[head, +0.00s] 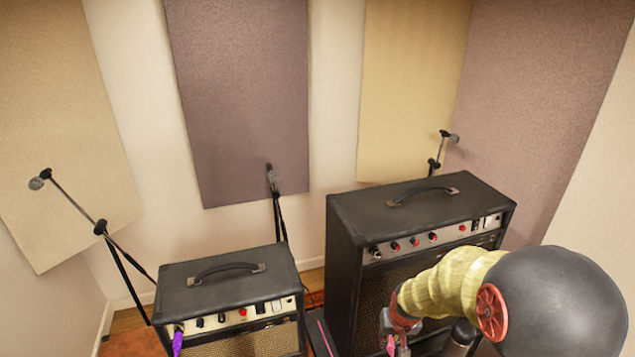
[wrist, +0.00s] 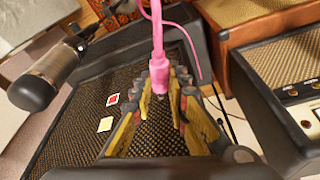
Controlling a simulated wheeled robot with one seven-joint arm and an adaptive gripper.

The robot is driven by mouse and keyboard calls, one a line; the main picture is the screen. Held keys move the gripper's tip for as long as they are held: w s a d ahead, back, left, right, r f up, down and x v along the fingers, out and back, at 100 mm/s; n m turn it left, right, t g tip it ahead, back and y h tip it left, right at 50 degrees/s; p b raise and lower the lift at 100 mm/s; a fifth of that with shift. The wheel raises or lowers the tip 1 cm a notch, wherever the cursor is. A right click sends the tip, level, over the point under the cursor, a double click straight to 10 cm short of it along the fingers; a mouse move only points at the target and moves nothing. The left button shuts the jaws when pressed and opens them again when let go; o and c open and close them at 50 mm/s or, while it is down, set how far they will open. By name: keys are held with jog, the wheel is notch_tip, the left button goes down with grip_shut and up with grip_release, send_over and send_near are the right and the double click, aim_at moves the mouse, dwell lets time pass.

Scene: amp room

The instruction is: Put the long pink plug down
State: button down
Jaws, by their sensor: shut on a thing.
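The long pink plug (wrist: 159,72) is between the fingertips of my gripper (wrist: 162,92) in the wrist view. Its pink cable runs up out of the top of that view, and its metal tip shows between the fingers. In the head view my gripper (head: 398,335) is low at the front of the large black amp, and a bit of the pink plug (head: 390,345) shows below it. The fingers are shut on the plug. The lower end of the gripper is cut off by the head view's bottom edge.
The large amp (head: 420,205) stands beside my arm; a smaller amp (head: 226,285) with a purple plug (head: 178,342) stands left. Microphones on stands (head: 107,229) are behind. In the wrist view, a microphone (wrist: 50,76) is close at left and an amp panel (wrist: 300,95) at right.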

notch_tip(320, 180, down, 11)
jog(key=a+b, duration=0.1)
jog(key=b, duration=0.5)
jog(key=shift+s+a+b, duration=0.15)
jog(key=shift+s+b, duration=0.15)
jog(key=shift+b, duration=0.05)
jog(key=shift+r, duration=0.15)
